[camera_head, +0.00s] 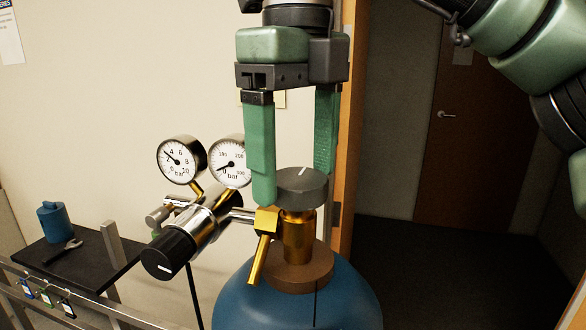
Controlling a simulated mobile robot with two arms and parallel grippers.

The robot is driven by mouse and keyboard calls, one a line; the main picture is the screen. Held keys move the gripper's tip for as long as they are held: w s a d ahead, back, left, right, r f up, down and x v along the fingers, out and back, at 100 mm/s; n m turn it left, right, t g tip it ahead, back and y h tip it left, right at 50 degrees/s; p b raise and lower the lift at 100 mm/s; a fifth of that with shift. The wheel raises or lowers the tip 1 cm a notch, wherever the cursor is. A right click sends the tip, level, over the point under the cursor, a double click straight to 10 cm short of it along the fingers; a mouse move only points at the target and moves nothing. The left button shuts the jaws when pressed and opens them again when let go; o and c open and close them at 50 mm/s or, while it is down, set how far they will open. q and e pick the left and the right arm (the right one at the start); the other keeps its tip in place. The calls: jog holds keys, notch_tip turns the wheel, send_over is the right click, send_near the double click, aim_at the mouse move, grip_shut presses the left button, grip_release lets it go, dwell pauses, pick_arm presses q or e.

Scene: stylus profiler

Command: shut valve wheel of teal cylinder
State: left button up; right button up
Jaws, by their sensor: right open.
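The teal cylinder (300,305) stands at the bottom middle, only its rounded shoulder in view. A brass valve (299,240) rises from its brown collar. The dark grey valve wheel (303,187) sits on top, with a pale line mark on its upper face. My right gripper (294,186) points down from above, open. Its left green finger reaches down in front of the wheel's left edge. Its other finger comes down at the far right side, its tip hidden behind the wheel. I cannot tell whether either finger touches the wheel. My left gripper is not in view.
A regulator (205,222) with two gauges (182,160) and a black knob (170,254) joins the valve from the left. A dark shelf (85,268) holds a blue container (54,222) and a wrench (63,251). The floor right of the cylinder is clear toward a door (475,150).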

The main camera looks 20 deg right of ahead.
aim_at(298, 176)
notch_tip(298, 176, up, 3)
jog(key=shift+f+p, duration=0.15)
jog(key=shift+p, duration=0.95)
jog(key=shift+r+b, duration=0.25)
jog(key=shift+b, duration=0.15)
jog(key=shift+s+r, duration=0.1)
jog(key=shift+r, duration=1.65)
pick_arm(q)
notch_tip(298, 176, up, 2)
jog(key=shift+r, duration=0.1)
